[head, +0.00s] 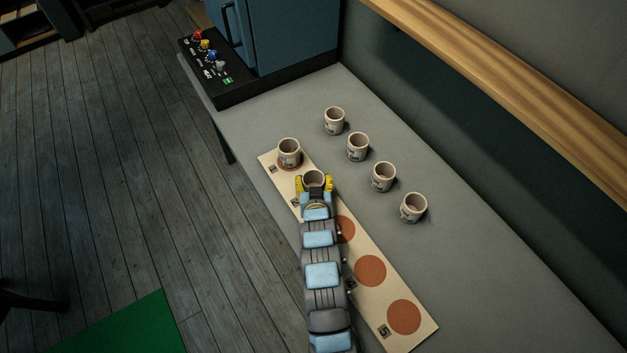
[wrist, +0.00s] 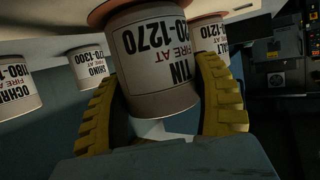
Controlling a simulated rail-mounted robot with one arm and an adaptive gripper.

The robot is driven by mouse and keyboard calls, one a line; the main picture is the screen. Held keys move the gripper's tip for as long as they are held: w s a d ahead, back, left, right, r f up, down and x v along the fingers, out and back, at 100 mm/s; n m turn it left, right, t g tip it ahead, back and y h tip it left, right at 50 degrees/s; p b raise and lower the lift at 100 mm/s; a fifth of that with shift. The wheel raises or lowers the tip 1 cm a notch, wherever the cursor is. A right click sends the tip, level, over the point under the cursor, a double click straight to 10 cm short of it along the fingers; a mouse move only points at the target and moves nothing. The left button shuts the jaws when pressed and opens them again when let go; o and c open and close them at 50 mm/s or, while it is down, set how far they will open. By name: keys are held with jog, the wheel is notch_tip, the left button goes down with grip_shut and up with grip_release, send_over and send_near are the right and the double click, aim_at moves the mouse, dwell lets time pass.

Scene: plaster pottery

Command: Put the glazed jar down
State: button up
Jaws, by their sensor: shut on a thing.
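My gripper (head: 314,186) is shut on a pale cream jar (head: 314,177), its yellow fingers on both sides. In the wrist view, which is upside down, the jar (wrist: 158,60) fills the space between the yellow fingertips (wrist: 160,95). Its black label reads TIN, FIRE AT. A terracotta disc (wrist: 112,10) shows at the jar's base; I cannot tell whether they touch. The held jar is over the pale board (head: 388,299). Another jar (head: 289,151) stands on the board's far-end disc, just beyond my gripper.
Bare terracotta discs (head: 370,270) lie along the near part of the board. Several similar jars (head: 384,176) stand in a row on the grey table (head: 480,260) to the right. A blue kiln-like cabinet (head: 290,35) and black control panel (head: 207,60) are at the far end.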

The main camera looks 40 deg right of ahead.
jog(key=shift+f, duration=0.15)
jog(key=o, duration=1.3)
jog(key=shift+c, duration=0.2)
jog(key=shift+s+r, duration=0.1)
jog(key=shift+r, duration=0.1)
jog(key=v, duration=1.1)
jog(key=shift+s+a, duration=0.25)
jog(key=shift+s, duration=0.1)
jog(key=shift+r, duration=0.15)
